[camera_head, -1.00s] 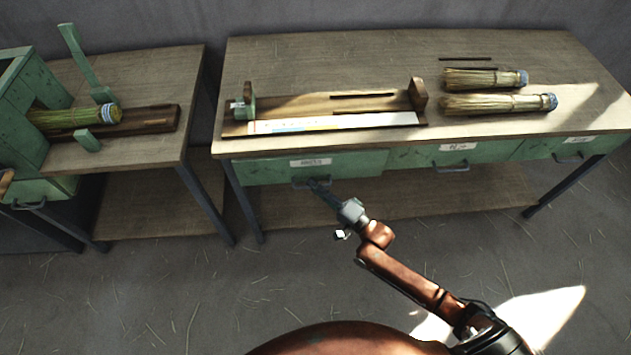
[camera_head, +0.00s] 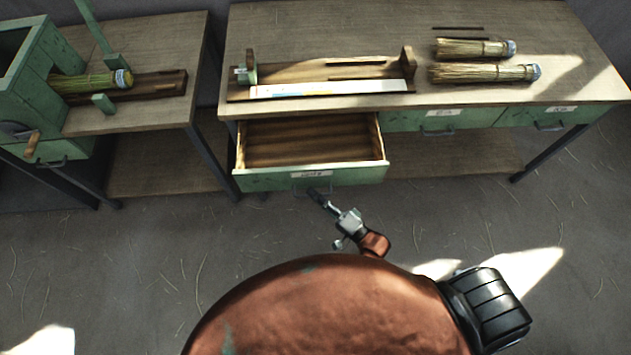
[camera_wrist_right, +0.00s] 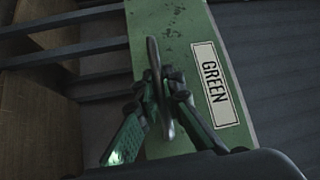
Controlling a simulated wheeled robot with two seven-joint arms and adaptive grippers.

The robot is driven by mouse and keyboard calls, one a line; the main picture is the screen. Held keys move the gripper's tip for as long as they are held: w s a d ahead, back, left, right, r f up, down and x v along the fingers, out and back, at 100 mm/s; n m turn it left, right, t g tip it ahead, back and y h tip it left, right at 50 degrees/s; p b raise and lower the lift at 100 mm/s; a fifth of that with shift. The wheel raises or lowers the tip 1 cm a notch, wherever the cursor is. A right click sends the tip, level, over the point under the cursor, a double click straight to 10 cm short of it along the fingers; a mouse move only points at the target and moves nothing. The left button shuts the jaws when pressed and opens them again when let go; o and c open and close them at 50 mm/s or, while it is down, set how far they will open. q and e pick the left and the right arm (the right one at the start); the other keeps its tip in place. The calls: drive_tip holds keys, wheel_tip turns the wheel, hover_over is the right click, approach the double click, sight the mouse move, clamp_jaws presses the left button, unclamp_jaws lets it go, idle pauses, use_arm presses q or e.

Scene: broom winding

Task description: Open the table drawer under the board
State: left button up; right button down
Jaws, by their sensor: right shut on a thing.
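The table drawer (camera_head: 262,181) under the board (camera_head: 290,91) is pulled well out of the table, and its bare wooden inside shows from above. My right gripper (camera_head: 318,193) is at the front of the drawer. In the right wrist view its fingers (camera_wrist_right: 160,103) are closed around the dark drawer handle (camera_wrist_right: 158,80). My left gripper is not in view.
Two straw brush bundles (camera_head: 484,72) lie on the table's right part (camera_head: 400,20). Two shut green drawers (camera_head: 437,121) sit to the right. At left stands another bench (camera_head: 150,60) with a green crank machine (camera_head: 30,90). Floor before the drawer is clear.

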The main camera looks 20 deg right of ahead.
drive_tip(key=shift+s+a+p, duration=0.2)
drive_tip(key=shift+s, duration=0.55)
drive_tip(key=shift+s+a+p, duration=0.15)
drive_tip(key=shift+s, duration=0.55)
drive_tip(key=c, duration=2)
unclamp_jaws()
drive_tip(key=shift+c, duration=0.2)
drive_tip(key=v, duration=1.2)
